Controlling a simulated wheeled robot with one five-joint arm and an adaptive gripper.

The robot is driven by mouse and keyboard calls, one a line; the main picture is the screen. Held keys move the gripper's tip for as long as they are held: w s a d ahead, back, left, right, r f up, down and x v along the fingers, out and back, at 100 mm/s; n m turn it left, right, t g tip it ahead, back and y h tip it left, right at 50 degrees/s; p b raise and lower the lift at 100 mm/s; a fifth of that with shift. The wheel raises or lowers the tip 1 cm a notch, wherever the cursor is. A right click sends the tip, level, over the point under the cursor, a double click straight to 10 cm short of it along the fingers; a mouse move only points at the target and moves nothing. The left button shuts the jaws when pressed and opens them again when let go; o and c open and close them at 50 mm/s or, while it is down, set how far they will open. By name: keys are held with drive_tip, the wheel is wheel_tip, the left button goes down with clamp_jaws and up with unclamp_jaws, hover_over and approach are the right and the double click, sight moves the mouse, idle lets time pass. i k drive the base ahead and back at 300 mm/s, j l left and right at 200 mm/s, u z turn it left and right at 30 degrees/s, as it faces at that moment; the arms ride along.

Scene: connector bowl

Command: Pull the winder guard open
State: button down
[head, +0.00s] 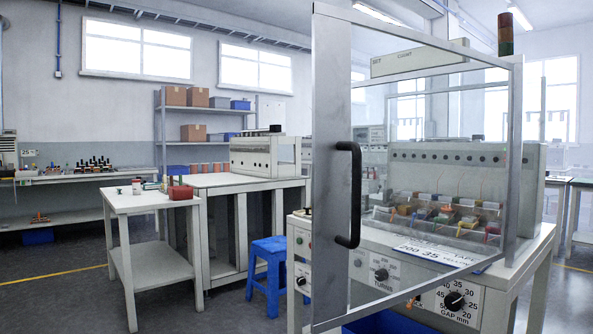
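The winder guard (332,200) is a clear panel in a grey metal frame on the right side of the head view. Its edge with the black handle (349,195) stands out toward me, and its far edge (515,150) is by the winder's right side. The guard stands swung out at an angle from the winder (520,200). The winder's front and colored parts show through the clear panel. My gripper is not in view, and nothing is seen touching the handle.
A blue stool (268,272) stands left of the winder bench. A white side table (150,205) with small items and another machine (262,155) on a bench are further left. A blue bin (390,322) sits below the guard. Floor at the lower left is open.

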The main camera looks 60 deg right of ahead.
sight(332, 146)
drive_tip(key=i+j+z, duration=0.2)
drive_tip(key=i+z, duration=0.2)
drive_tip(key=i+j+z, duration=1.2)
drive_tip(key=j, duration=0.2)
drive_tip(key=i+j+z, duration=0.1)
drive_tip(key=j+z, duration=0.35)
drive_tip(key=j, duration=0.15)
